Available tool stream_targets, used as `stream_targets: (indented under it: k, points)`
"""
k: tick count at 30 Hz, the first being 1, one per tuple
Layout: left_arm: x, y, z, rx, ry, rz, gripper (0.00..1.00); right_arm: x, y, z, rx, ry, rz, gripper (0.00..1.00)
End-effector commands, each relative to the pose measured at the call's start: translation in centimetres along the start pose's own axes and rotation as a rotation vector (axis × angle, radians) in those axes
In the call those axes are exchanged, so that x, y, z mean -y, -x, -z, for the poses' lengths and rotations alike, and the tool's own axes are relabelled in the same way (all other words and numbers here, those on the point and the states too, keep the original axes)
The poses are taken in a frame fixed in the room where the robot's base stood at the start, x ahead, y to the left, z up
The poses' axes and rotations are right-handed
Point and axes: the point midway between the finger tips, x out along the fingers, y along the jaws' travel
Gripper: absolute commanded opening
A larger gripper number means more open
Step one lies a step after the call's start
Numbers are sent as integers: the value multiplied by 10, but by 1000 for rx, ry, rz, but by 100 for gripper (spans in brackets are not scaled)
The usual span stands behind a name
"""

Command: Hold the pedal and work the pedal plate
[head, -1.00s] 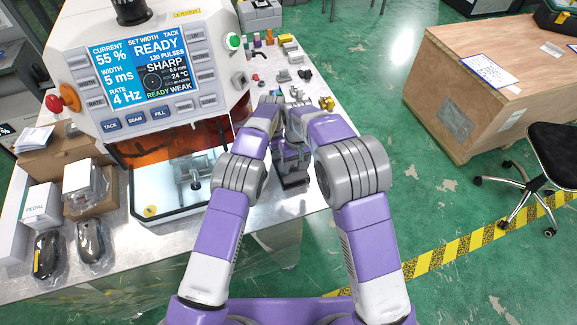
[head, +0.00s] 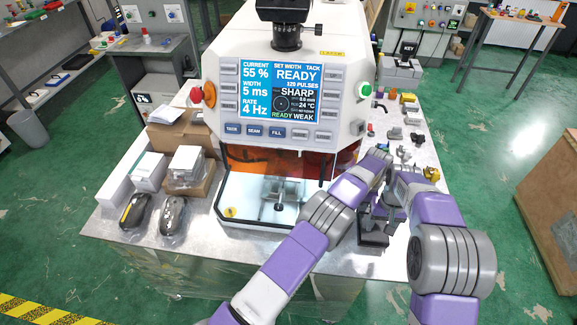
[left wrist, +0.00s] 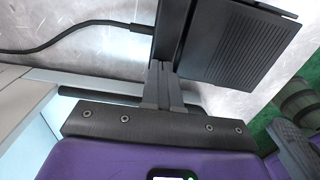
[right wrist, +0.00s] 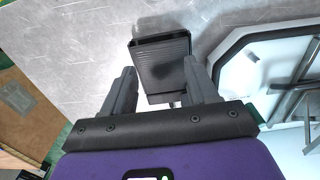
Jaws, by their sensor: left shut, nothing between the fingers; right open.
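The black foot pedal (head: 373,240) sits on the metal bench to the right of the machine's window, partly hidden by my arms. In the left wrist view its ribbed pedal plate (left wrist: 238,42) lies right of a raised dark side wall. My left gripper (left wrist: 162,68) is shut and empty, its tips close to that wall; I cannot tell whether they touch. In the right wrist view the pedal (right wrist: 163,68) shows between and beyond the spread fingers of my right gripper (right wrist: 159,66), which is open and empty. In the head view my arms largely hide both grippers' fingers.
The machine (head: 285,75) with a lit screen stands left of the pedal. A black cable (left wrist: 85,38) runs from the pedal. Small parts (head: 410,105) lie on the bench at the back right. Boxes (head: 187,165) and two bagged black items (head: 135,212) are at the left.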

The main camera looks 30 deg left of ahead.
Motion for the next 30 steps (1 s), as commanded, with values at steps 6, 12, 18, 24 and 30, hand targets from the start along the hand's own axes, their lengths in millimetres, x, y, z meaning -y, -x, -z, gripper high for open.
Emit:
stream_targets:
  k: [6, 12, 18, 24, 30]
  points:
    - [4, -10, 2, -9, 2, 17, 0, 0, -1, 0, 0, 0, 0, 59]
    - [4, -10, 2, -9, 2, 17, 0, 0, -1, 0, 0, 0, 0, 40]
    - [4, -10, 2, -9, 1, 17, 0, 0, -1, 0, 0, 0, 0, 10]
    - [4, -10, 2, -10, 1, 17, 0, 0, -1, 0, 0, 0, 0, 0]
    - [4, -10, 2, -10, 1, 17, 0, 0, -1, 0, 0, 0, 0, 0]
